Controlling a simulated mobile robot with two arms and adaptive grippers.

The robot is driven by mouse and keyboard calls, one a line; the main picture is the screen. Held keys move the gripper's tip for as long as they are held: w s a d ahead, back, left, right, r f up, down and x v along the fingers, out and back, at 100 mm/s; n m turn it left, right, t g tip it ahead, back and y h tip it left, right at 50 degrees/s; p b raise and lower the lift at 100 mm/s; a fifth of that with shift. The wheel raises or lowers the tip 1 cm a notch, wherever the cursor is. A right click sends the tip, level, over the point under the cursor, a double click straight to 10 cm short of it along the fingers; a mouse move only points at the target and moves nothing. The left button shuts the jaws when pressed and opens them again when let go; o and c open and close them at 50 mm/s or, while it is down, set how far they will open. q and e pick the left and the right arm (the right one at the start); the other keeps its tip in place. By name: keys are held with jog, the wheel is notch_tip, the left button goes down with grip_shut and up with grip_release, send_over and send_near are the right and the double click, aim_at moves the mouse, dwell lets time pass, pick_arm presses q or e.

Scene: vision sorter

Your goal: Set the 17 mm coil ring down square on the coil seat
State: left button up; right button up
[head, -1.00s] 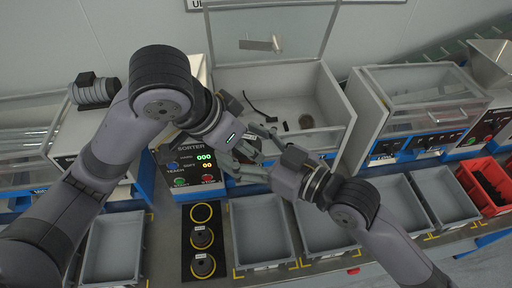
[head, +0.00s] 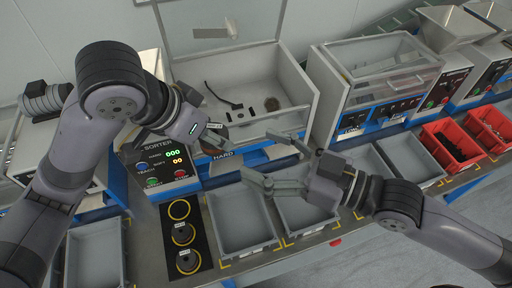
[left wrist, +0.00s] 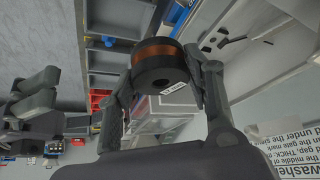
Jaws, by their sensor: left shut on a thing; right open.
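In the left wrist view the coil ring (left wrist: 162,63), a dark ring with a copper band and a small white label, is between the two fingers of my left gripper (left wrist: 165,82), which is shut on it. My right gripper (head: 272,158) is open and empty to the right, fingers spread towards the left gripper.
A black mat (head: 197,211) has an empty yellow ring and two labelled dark coils (head: 183,234). The sorter panel (head: 160,165) stands left of the bin. Grey trays (head: 241,243) and red trays (head: 460,157) line the front. A raised clear lid (head: 250,50) stands behind the bin.

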pick_arm(q)
jog(key=w+d+f+m+g+h, duration=0.1)
jog(key=w+d+f+m+g, duration=0.1)
jog(key=w+d+f+m, duration=0.25)
pick_arm(e)
notch_tip(320, 180, up, 4)
jog(key=r+n+g+y, duration=0.1)
jog(key=n+g, duration=0.1)
jog(key=g, duration=0.1)
send_over(208, 149)
jog(key=x, duration=0.3)
pick_arm(q)
jog(key=s+a+r+n+t+y, duration=0.2)
jog(key=s+a+r+n+t, duration=0.1)
jog(key=s+a+r+n, duration=0.3)
notch_tip(208, 149, up, 4)
jog(key=a+n, duration=0.2)
jog(key=shift+s+a+f, duration=0.2)
jog(key=shift+s+a, duration=0.1)
jog(key=shift+a, duration=0.05)
pick_arm(e)
jog(key=shift+a+f, duration=0.1)
jog(key=shift+a, duration=0.05)
jog(key=shift+c, duration=0.2)
